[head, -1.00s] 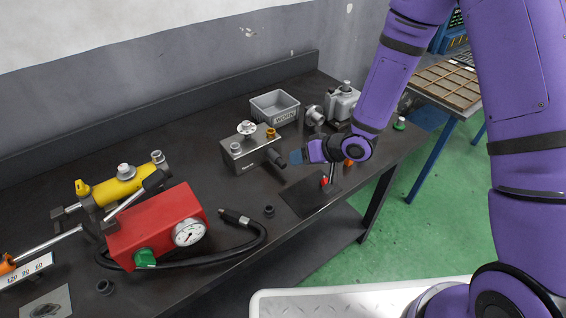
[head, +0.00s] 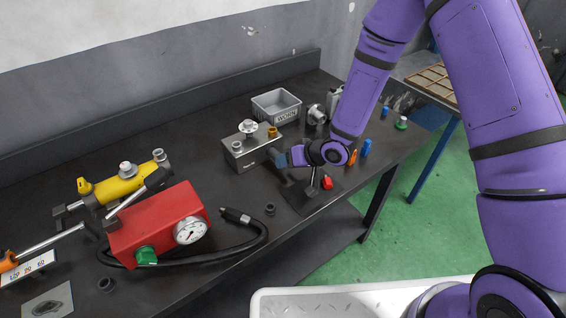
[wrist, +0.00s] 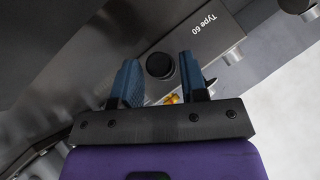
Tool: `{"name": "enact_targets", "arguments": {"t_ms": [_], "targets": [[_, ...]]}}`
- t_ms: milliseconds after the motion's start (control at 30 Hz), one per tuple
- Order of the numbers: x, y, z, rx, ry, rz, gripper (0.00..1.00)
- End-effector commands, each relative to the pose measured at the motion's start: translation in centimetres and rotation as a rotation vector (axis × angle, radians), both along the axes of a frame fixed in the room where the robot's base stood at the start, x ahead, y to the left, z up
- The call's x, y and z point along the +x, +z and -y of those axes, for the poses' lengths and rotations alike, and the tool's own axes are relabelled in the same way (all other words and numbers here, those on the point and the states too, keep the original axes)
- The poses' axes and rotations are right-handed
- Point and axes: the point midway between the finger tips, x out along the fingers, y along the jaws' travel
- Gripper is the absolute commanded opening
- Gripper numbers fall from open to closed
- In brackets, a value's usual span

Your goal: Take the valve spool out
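The grey valve block (head: 243,157) stands on the bench in the head view; its face, marked "Type 60", shows in the wrist view (wrist: 199,38). A round black end (wrist: 160,66), apparently the valve spool's, faces the wrist camera. My gripper (head: 283,160) is at the block's right end. In the wrist view my gripper (wrist: 159,62) is open, one blue finger on each side of the black end, with narrow gaps visible. In the head view the fingers and wrist largely hide that end.
A grey bin marked "WORN" (head: 288,117) stands behind the block. A red pump unit (head: 150,225) with gauge and black hose, and a yellow cylinder (head: 118,186), lie to the left. Small red, blue and green-based parts stand right of my wrist. The bench front has bare room.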

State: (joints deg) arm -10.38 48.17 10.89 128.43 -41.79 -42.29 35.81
Motion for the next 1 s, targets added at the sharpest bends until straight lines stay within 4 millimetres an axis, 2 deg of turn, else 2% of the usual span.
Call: {"name": "enact_targets", "arguments": {"t_ms": [33, 167, 567, 1000], "targets": [[0.0, 0.0, 0.0, 0.0, 0.0, 0.0, 0.29], [0.0, 0.0, 0.0, 0.0, 0.0, 0.0, 0.0], [-0.1, 0.0, 0.1, 0.0, 0.0, 0.0, 0.0], [-1.5, 0.0, 1.1, 0.0, 0.0, 0.0, 0.0]]}}
